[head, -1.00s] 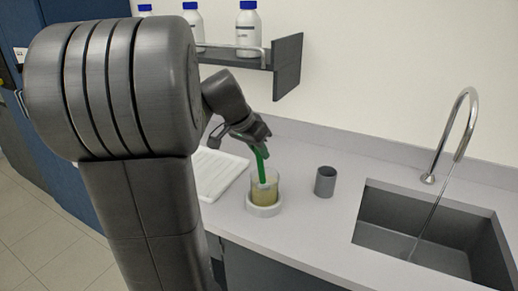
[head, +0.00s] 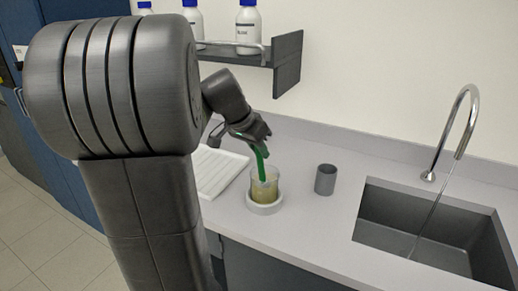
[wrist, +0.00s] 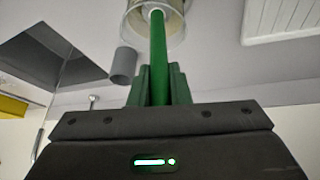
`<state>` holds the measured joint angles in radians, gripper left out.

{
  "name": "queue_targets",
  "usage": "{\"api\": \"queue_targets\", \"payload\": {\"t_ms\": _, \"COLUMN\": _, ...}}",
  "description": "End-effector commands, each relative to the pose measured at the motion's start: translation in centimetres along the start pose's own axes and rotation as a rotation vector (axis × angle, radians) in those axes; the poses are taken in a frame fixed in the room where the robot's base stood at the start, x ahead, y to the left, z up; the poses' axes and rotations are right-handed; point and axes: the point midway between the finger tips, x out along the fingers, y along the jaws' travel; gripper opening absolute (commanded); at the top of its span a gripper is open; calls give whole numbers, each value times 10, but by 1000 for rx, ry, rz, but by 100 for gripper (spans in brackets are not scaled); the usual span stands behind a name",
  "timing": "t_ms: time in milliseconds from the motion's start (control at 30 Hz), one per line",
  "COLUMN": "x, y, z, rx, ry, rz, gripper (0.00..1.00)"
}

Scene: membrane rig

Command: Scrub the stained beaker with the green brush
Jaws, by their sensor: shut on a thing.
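The stained beaker (head: 266,189) is clear glass with a yellowish-brown stain and stands upright in a white ring holder (head: 264,208) on the counter. My gripper (head: 260,143) is above the beaker, shut on the handle of the green brush (head: 261,165). The brush is slightly tilted, its lower end inside the beaker. In the wrist view the green handle (wrist: 158,60) runs from between the fingers (wrist: 158,85) to the beaker (wrist: 152,18) at the top. The white brush head is partly seen through the glass; I cannot tell whether it touches the wall.
A grey cup (head: 325,180) stands right of the beaker. A white ribbed tray (head: 220,172) lies to the left, partly behind my arm. A sink (head: 425,235) with a tap (head: 468,110) is at the right. A shelf (head: 288,65) with bottles hangs above. Counter between cup and sink is clear.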

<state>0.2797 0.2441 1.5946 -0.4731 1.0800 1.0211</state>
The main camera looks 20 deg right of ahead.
Motion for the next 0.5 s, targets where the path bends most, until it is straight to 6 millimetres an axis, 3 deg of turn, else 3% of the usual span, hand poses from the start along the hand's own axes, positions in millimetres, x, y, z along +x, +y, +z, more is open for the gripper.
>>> {"api": "queue_targets", "payload": {"t_ms": 500, "x": 5, "y": -2, "z": 2, "rx": 0, "ry": 0, "rz": 0, "gripper": 0}}
